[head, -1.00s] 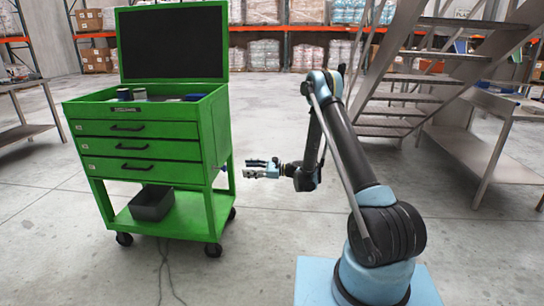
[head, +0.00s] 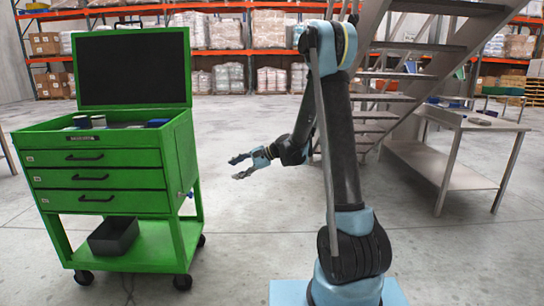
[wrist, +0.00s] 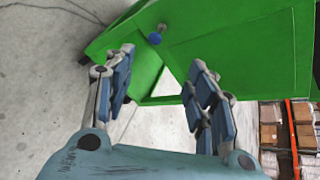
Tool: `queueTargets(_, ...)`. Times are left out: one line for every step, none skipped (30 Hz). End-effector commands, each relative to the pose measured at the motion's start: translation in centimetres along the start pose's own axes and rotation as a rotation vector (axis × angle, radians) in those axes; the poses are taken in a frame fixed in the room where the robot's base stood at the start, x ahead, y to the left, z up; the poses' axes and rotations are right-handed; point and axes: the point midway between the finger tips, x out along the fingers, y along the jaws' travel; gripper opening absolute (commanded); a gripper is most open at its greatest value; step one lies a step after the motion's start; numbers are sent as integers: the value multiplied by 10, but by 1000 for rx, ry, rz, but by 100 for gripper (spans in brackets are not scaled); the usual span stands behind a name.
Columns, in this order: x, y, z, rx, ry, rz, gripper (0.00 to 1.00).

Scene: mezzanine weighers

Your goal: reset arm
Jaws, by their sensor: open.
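My gripper (head: 240,166) is open and empty in the head view. It hangs in the air to the right of the green tool cart (head: 100,160), apart from it. In the wrist view my gripper (wrist: 165,95) has its two blue-padded fingers spread, with nothing between them. The side of the green cart (wrist: 250,45) lies beyond the fingertips there, with a blue knob (wrist: 155,38) on it.
The cart's open top holds several small items, and a dark bin (head: 113,236) sits on its lower shelf. Metal stairs (head: 425,50) and a metal table (head: 450,170) stand to the right. Loaded racks (head: 240,50) line the back.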

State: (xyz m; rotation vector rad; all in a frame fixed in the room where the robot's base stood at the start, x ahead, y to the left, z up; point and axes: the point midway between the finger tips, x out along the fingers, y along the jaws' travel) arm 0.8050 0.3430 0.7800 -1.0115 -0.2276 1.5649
Motion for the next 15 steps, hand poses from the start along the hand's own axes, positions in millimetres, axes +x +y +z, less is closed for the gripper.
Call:
queueTargets(-11, 3, 6, -23, 21, 12, 51)
queueTargets(-17, 5, 9, -40, 33, 21, 51)
queueTargets(-25, 8, 13, -60, 50, 32, 51)
queueTargets(-31, 10, 15, -76, 62, 41, 51)
queueTargets(-37, 13, 18, -91, 75, 50, 51)
queueTargets(-44, 16, 21, -112, 90, 62, 51)
queueTargets(-50, 19, 24, -127, 103, 72, 51)
queueTargets(-56, 22, 26, -142, 114, 81, 51)
queueTargets(-64, 26, 30, -162, 130, 95, 51)
queueTargets(-69, 30, 33, -177, 141, 105, 51)
queueTargets(-75, 33, 35, -193, 152, 116, 51)
queueTargets(-82, 38, 39, -212, 167, 130, 51)
queueTargets(-88, 42, 41, -228, 178, 141, 51)
queueTargets(-94, 46, 44, -241, 189, 151, 51)
queueTargets(-101, 51, 47, -262, 204, 166, 51)
